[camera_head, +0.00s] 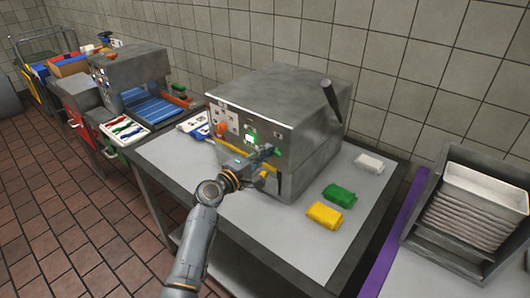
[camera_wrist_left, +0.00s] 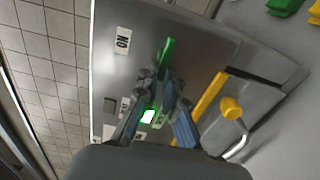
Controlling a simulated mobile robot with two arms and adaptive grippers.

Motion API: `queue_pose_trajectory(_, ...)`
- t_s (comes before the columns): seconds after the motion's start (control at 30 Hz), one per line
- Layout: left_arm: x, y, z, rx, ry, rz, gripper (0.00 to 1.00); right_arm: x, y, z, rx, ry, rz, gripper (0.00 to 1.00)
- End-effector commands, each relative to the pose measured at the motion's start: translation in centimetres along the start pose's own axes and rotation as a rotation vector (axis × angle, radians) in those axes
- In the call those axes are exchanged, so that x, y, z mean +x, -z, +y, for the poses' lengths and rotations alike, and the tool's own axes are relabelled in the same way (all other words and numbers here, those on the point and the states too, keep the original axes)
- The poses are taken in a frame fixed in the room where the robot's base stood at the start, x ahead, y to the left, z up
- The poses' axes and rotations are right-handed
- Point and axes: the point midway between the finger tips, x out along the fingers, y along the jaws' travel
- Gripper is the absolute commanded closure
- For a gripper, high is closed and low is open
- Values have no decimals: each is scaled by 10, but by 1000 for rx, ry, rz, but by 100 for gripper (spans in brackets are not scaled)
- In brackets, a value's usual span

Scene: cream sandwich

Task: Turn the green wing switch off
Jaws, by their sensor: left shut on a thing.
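The green wing switch (camera_wrist_left: 167,50) sticks out of the front panel of a grey metal machine (camera_head: 310,110). In the left wrist view it lies at the fingertips of my left gripper (camera_wrist_left: 162,78), near an ON label (camera_wrist_left: 123,40). A lit green indicator (camera_wrist_left: 148,116) shows between the fingers, and it also glows in the head view (camera_head: 250,136). My left gripper (camera_head: 264,155) is at the panel in the head view, shut on the switch. The fingers hide part of the switch. My right gripper is not in view.
A yellow bar (camera_wrist_left: 208,96) with a yellow knob (camera_wrist_left: 231,107) sits beside the switch. Yellow (camera_head: 325,215), green (camera_head: 339,195) and white (camera_head: 368,161) packets lie on the table right of the machine. A rack of white trays (camera_head: 470,212) stands at the right.

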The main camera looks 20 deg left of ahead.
Motion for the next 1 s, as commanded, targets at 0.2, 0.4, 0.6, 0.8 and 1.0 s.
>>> queue_pose_trajectory(0.2,0,0,-1,-5,1,1,100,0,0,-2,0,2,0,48)
queue_pose_trajectory(0.4,0,0,-1,-4,1,1,76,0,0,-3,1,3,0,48)
queue_pose_trajectory(0.6,0,0,-1,-3,1,1,69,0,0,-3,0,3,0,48)
queue_pose_trajectory(0.8,-4,0,-1,-2,1,1,69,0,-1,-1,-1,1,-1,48)
queue_pose_trajectory(1.0,-34,1,-2,-1,2,3,69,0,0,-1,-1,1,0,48)
